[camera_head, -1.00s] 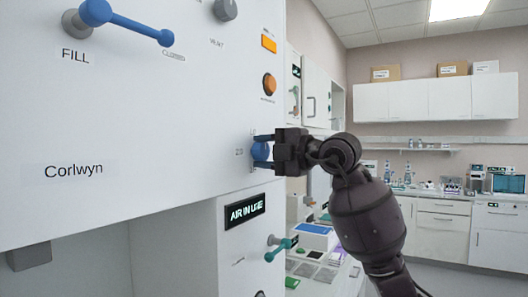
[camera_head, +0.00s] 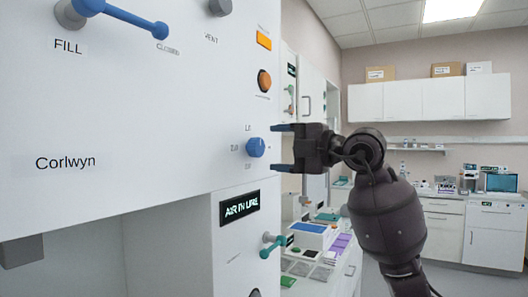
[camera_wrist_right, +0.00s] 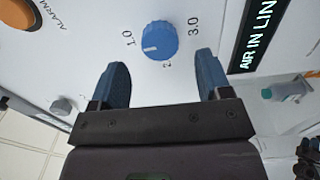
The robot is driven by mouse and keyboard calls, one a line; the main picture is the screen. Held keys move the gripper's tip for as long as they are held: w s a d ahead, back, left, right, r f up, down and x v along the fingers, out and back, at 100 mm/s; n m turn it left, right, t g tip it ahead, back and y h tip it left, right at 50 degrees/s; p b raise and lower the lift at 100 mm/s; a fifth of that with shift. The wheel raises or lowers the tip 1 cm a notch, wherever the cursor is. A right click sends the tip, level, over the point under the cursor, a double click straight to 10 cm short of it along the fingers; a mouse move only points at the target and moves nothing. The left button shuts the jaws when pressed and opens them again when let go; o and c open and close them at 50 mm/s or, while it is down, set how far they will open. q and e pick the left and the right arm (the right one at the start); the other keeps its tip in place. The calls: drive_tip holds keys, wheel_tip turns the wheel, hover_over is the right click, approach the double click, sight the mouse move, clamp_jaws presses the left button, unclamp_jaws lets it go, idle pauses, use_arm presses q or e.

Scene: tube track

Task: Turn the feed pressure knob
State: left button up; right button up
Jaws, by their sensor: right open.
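The blue round knob (camera_head: 255,147) sits on the white panel (camera_head: 120,190), with small markings around it in the head view. In the right wrist view the knob (camera_wrist_right: 159,40) shows a white pointer line, with "1.0" to its left, "3.0" to its right and a partly hidden "2" near its lower edge. My right gripper (camera_head: 283,148) is open and empty, with its blue fingertips apart from the knob and to its right. In the right wrist view the gripper (camera_wrist_right: 162,85) has its fingers either side below the knob. My left gripper is not in view.
The panel also carries a blue FILL lever (camera_head: 120,16), a grey VENT knob (camera_head: 220,6), an orange round button (camera_head: 264,80) and an "AIR IN LINE" sign (camera_head: 239,207).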

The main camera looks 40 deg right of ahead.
drive_tip(key=v, duration=0.5)
drive_tip(key=shift+s+b, duration=0.3)
